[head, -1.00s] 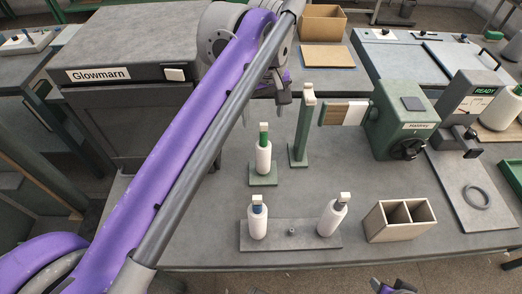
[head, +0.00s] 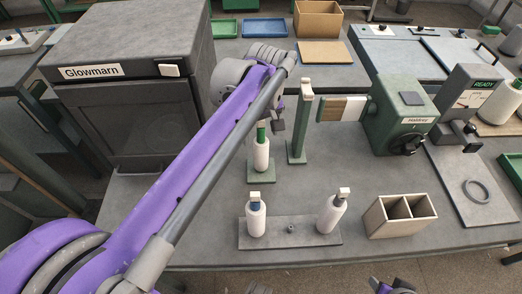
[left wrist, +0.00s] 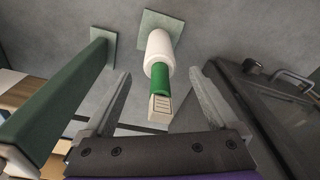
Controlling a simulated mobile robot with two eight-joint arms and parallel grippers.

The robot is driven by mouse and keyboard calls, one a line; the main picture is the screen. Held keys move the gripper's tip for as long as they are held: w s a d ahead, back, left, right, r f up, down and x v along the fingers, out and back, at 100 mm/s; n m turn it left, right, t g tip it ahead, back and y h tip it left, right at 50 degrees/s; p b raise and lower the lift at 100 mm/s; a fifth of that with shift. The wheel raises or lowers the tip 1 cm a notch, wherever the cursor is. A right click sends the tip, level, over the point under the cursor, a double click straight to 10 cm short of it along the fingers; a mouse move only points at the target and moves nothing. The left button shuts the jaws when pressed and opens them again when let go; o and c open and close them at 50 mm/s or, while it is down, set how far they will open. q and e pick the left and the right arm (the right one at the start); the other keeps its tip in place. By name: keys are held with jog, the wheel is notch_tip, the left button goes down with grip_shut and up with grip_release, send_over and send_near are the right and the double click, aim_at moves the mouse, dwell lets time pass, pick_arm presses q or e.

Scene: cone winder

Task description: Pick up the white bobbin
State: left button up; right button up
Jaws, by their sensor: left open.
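A white bobbin (head: 262,156) with a green top stands upright on a small green base (head: 261,178) on the grey table. Two more white bobbins, with blue and white tops, stand on a grey plate in front of it: one on the left (head: 256,219) and a slightly tilted one on the right (head: 330,217). My left gripper (head: 278,126) is just above and beside the green-topped bobbin, partly hidden by its own arm. In the left wrist view its open, empty fingers (left wrist: 158,78) are either side of that bobbin's green top (left wrist: 160,80), with no contact visible.
A green post (head: 299,130) stands close to the right of the bobbin. A green machine (head: 402,115) and a two-part wooden box (head: 400,229) are farther right. The grey Glowmarn cabinet (head: 135,110) is on the left.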

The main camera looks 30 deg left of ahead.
pick_arm(q)
jog(key=c, duration=1.2)
jog(key=shift+r, duration=0.1)
jog(key=shift+c, duration=0.2)
